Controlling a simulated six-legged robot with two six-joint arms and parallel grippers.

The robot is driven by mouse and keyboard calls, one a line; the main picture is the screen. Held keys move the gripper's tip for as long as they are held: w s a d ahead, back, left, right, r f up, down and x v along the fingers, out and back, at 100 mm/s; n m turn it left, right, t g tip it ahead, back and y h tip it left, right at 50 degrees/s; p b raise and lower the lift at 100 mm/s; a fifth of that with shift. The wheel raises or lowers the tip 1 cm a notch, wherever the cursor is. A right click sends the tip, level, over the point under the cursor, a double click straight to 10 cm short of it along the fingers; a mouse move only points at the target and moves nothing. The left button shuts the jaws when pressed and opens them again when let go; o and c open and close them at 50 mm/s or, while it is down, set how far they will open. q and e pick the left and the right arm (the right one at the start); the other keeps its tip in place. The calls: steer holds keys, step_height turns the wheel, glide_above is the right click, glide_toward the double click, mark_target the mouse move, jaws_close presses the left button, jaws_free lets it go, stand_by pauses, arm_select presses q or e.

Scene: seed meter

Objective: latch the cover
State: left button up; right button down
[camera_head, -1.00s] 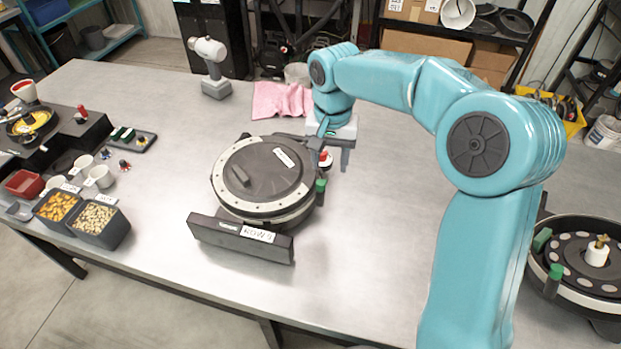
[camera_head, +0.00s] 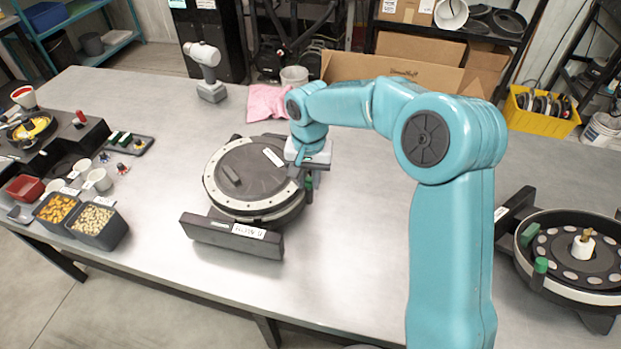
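The seed meter (camera_head: 222,197) sits on the bench left of centre, with its dark round cover (camera_head: 250,170) lying flat on the pale dotted rim. A bar handle (camera_head: 229,174) stands on the cover. A green-topped latch post (camera_head: 309,184) is at the meter's right side. My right gripper (camera_head: 299,168) is at the cover's right rim, just behind the green post. Its fingers are small and partly hidden by its own body, so I cannot tell whether they are open or touching the latch. My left gripper is not in view.
A second, open meter (camera_head: 525,270) stands at the right edge. Seed bins (camera_head: 118,232), cups and a dark fixture are on the left. A drill (camera_head: 209,72) and pink cloth (camera_head: 266,103) are behind. The bench front centre is clear.

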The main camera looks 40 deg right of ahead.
steer(key=shift+s+d+f+n+p, duration=0.1)
steer(key=shift+s+n, duration=0.05)
steer(key=shift+n, duration=2.8)
steer(key=shift+s+r+n+p, duration=0.1)
steer(key=shift+s+n+p, duration=0.05)
steer(key=shift+n, duration=2.85)
steer(key=shift+s+d+f+n+p, duration=0.1)
steer(key=shift+s+n, duration=0.05)
steer(key=shift+n, duration=2.8)
steer(key=c, duration=0.9)
jaws_free()
steer(key=shift+c, duration=0.2)
